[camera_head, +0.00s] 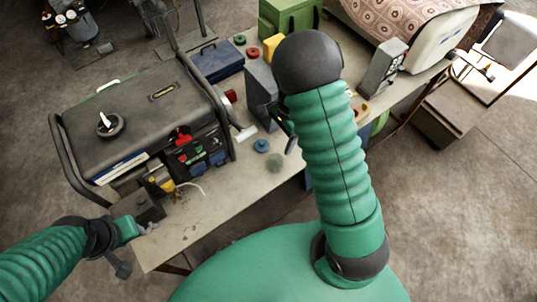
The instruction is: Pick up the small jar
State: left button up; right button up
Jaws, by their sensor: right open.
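I cannot make out the small jar for certain. A small dull-green round thing (275,162), seen from above on the workbench, may be it; a small blue round thing (262,145) stands just behind it. My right gripper (288,128) is open and empty above the bench, just behind and right of these two, partly hidden by my own arm. My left gripper (132,236) is low at the bench's front left corner, apart from both round things; its fingers are unclear.
The workbench (225,205) carries a large black generator (140,115) on the left. The bench front is mostly clear.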

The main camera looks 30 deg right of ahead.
notch_tip(320, 180, down, 4)
jog(key=s, duration=0.2)
jog(key=p, duration=0.1)
send_over(275, 161)
jog(key=s, duration=0.1)
jog(key=f, duration=0.6)
jog(key=shift+s+a, duration=0.1)
jog(key=shift+a, duration=0.15)
jog(key=f, duration=0.1)
jog(key=f+p, duration=0.1)
jog(key=a+f, duration=0.1)
jog(key=shift+s+f, duration=0.3)
jog(key=shift+s, duration=0.05)
jog(key=shift+f, duration=0.15)
jog(key=shift+d+f, duration=0.15)
jog(key=shift+d, duration=0.05)
jog(key=shift+c, duration=0.3)
jog(key=shift+w+d, duration=0.1)
jog(key=shift+w, duration=0.05)
jog(key=c, duration=0.5)
pick_arm(q)
jog(key=v, duration=0.3)
jog(key=shift+s+d+f, duration=0.1)
jog(key=shift+s+d, duration=0.1)
pick_arm(e)
jog(key=shift+a, duration=0.2)
jog(key=c, duration=1)
